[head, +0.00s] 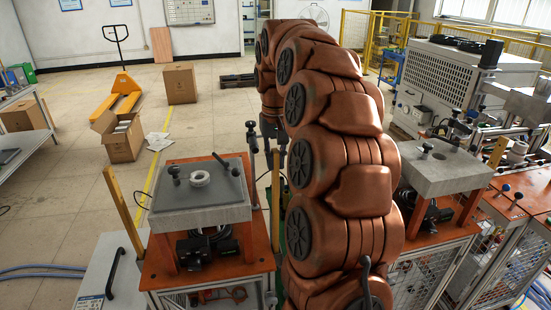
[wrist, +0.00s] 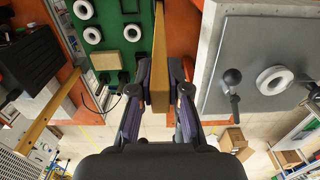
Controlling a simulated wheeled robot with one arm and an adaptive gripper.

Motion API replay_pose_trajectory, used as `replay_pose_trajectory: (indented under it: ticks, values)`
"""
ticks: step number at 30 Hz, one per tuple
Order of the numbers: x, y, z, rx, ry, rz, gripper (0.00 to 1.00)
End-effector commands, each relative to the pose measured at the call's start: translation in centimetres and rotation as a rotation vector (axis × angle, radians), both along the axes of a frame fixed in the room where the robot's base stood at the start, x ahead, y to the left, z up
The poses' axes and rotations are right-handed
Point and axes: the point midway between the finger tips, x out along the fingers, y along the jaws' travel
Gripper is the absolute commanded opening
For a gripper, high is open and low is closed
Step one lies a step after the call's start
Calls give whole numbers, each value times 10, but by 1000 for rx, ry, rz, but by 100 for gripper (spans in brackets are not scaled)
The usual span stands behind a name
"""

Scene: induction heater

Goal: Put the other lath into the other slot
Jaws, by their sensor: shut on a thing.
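My gripper (wrist: 160,72) is shut on a flat yellow-brown lath (wrist: 159,45) in the wrist view, one finger on each side. The held lath runs away from me between a green panel (wrist: 112,32) and a grey plate (wrist: 257,40). Its far end and any slot there cannot be made out. Another lath (head: 122,205) stands tilted at the left of the left station, and one (head: 497,152) stands at the right station.
The left station has an orange table (head: 160,270) and a grey plate with a white ring (head: 200,178). The right station has a similar grey plate (head: 440,172). Boxes (head: 122,138) and a yellow pallet truck (head: 125,88) stand on the otherwise fairly open floor behind.

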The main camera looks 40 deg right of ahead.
Motion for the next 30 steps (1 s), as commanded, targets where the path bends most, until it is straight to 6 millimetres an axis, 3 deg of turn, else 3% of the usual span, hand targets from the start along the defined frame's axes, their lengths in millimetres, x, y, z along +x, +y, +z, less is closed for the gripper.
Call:
replay_pose_trajectory:
  ticks: [30]
  values:
    - [0, 0, -25, 0, -1, 0, 0]
